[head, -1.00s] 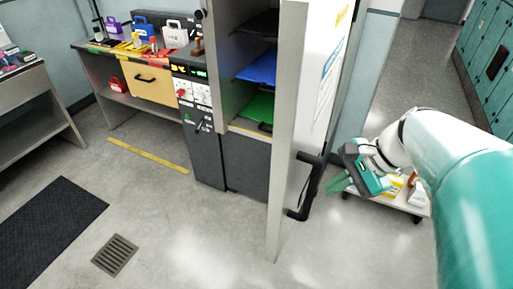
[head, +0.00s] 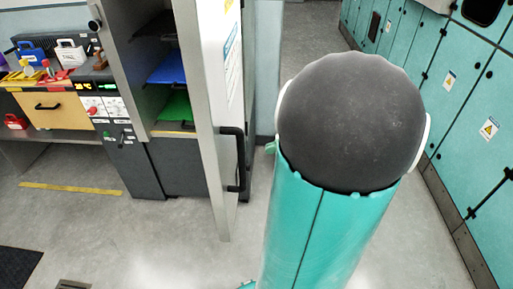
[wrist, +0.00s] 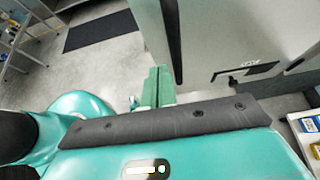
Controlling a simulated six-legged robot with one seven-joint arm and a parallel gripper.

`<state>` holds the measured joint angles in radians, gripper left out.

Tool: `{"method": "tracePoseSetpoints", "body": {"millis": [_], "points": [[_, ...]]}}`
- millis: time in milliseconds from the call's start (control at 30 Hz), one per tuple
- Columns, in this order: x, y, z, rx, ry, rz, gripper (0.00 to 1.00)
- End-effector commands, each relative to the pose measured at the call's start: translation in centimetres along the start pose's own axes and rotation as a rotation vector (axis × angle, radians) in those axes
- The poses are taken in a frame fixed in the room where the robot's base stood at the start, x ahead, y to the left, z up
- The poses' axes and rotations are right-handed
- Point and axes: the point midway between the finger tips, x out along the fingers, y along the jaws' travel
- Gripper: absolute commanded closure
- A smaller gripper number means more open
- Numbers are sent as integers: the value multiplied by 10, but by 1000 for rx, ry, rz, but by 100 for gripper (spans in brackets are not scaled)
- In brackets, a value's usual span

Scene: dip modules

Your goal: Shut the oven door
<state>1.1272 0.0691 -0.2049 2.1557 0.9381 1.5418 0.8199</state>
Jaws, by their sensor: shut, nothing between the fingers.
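The oven (head: 183,182) is a tall grey cabinet at the left centre of the head view. Its door (head: 205,105) stands wide open, edge toward me. A black bar handle (head: 241,160) is on the door's right face. In the wrist view my gripper (wrist: 158,85) has its green fingers together and empty, beside a pale panel (wrist: 235,35) that looks like the door. A dark upright bar (wrist: 172,40) shows right by the fingertips; I cannot tell if they touch.
A blue tray (head: 168,68) and a green tray (head: 175,107) lie on shelves inside the oven. A workbench with a yellow drawer (head: 55,110) stands left. Teal lockers (head: 465,110) line the right. The floor in front of the door is clear.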

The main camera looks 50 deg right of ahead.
Motion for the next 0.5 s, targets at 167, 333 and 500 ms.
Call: {"method": "tracePoseSetpoints", "body": {"millis": [167,333,500], "points": [[35,0,0,-1,0,4,100],[70,0,1,-3,0,5,100],[100,2,10,-7,2,6,100]]}}
